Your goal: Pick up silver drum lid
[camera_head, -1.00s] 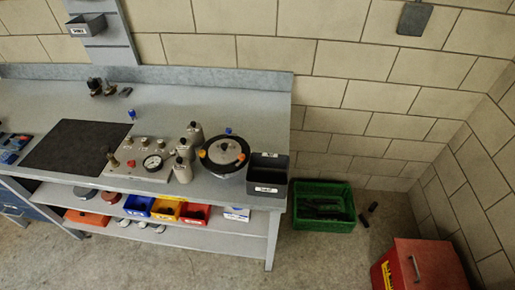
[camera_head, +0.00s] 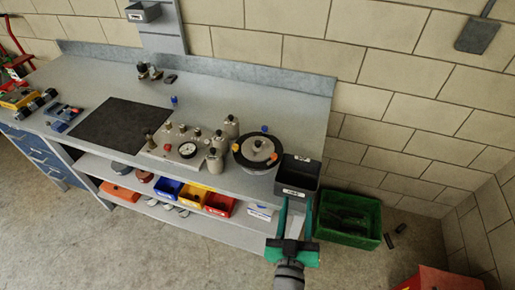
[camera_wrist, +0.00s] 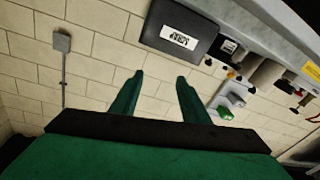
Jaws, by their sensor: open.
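The silver drum lid (camera_head: 257,148) is a round, light metal disc with a knob on top. It sits on a dark round drum with orange and blue parts at its rim, near the bench's right end. My gripper (camera_head: 296,203) is open and empty, with green fingers, in front of the bench's right front corner. It is right of and nearer than the lid, and apart from it. In the wrist view my open fingers (camera_wrist: 160,78) point toward the wall. I cannot make out the lid clearly there.
A dark labelled bin (camera_head: 297,178) stands right of the drum, close to my fingers; it also shows in the wrist view (camera_wrist: 180,28). Grey bottles (camera_head: 215,160) and a gauge panel (camera_head: 175,147) stand left of the drum. A green crate (camera_head: 348,220) is on the floor.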

